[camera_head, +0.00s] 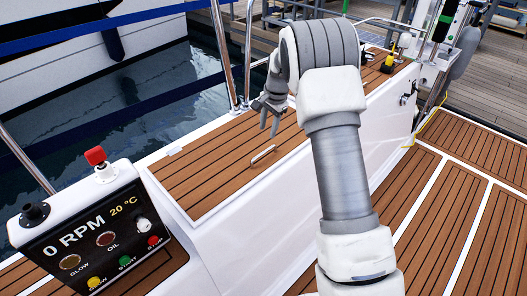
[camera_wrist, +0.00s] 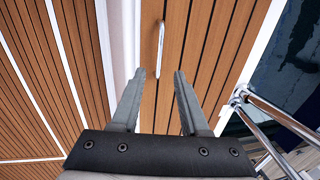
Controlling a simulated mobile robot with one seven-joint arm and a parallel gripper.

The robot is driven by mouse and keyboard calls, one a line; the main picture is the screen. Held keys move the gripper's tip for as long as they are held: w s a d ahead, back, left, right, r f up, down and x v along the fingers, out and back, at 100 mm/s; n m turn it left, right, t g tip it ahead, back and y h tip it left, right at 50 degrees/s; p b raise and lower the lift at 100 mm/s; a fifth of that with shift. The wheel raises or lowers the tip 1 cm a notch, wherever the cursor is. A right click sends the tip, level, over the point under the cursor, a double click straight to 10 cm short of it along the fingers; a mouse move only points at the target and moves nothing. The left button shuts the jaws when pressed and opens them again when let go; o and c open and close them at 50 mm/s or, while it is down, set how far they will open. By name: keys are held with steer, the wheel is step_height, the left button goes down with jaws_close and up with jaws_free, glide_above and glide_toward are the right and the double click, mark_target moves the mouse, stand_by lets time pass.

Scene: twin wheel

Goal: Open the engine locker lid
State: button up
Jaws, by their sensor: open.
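The engine locker lid (camera_head: 218,163) is a teak-planked panel with a white edge, lying shut and flush in the white bench. Its handle (camera_head: 263,154) is a short, pale metal bar near the lid's right side. My gripper (camera_head: 270,130) is above the lid, with its fingers pointing down and the handle below and beside it in the head view. In the wrist view my gripper's two fingers are spread and empty. The handle (camera_wrist: 160,48) shows ahead, between the lines of the fingers and beyond their tips, apart from them.
An engine panel (camera_head: 95,235) with a red knob (camera_head: 95,156) stands at the left end of the bench. Steel rails (camera_head: 222,50) rise along the water side. A yellow-and-black item (camera_head: 389,62) sits on the far bench. Teak deck (camera_head: 440,215) lies open at right.

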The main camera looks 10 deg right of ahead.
mark_target(263, 153)
steer(key=f, duration=0.3)
steer(key=w+f+b, duration=0.1)
steer(key=f, duration=0.3)
steer(key=a+f+b, duration=0.1)
steer(key=f, duration=0.3)
steer(key=shift+w+a, duration=0.1)
steer(key=shift+w, duration=0.3)
jaws_close()
stand_by(0.7)
